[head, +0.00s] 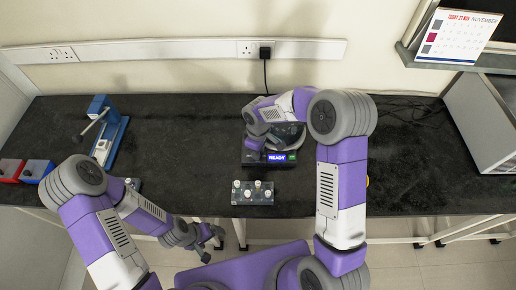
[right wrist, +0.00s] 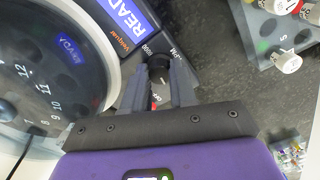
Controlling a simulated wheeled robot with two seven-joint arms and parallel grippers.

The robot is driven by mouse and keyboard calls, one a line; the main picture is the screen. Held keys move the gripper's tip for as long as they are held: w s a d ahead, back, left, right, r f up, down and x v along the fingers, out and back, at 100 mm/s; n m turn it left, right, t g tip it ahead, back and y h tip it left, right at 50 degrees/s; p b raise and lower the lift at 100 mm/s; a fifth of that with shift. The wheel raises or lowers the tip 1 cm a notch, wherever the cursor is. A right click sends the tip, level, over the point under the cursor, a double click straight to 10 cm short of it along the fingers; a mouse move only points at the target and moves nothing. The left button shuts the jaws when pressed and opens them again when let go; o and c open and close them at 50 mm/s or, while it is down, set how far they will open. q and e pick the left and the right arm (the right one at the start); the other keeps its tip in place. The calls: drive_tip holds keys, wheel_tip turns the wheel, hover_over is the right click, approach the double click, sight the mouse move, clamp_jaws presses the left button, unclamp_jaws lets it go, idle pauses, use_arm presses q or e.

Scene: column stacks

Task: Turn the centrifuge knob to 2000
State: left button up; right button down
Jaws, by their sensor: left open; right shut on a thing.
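The centrifuge (head: 245,158) stands on the black bench, its display (head: 277,157) lit blue with READY. My right gripper (right wrist: 160,70) is at its front panel, shut on the dark control knob (right wrist: 158,60) in the right wrist view. Small printed labels and a red mark show around the knob. The fingers cover part of the dial, so I cannot tell its setting. The round rotor bowl (right wrist: 50,75) with numbered places lies left of the knob in that view. My left gripper (head: 207,242) is open and empty, low in front of the bench edge.
A rack (head: 253,198) with several white-capped tubes stands just in front of the centrifuge. A blue device (head: 110,135) and red and blue boxes (head: 38,170) are at the left. A grey cabinet (head: 485,125) is at the right. Bench left of the centrifuge is clear.

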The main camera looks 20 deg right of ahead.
drive_tip(key=shift+n+p, duration=0.3)
drive_tip(key=shift+n, duration=0.8)
drive_tip(key=c, duration=0.9)
unclamp_jaws()
wheel_tip(320, 180, up, 8)
drive_tip(key=shift+f+p, duration=0.2)
drive_tip(key=shift+p, duration=0.5)
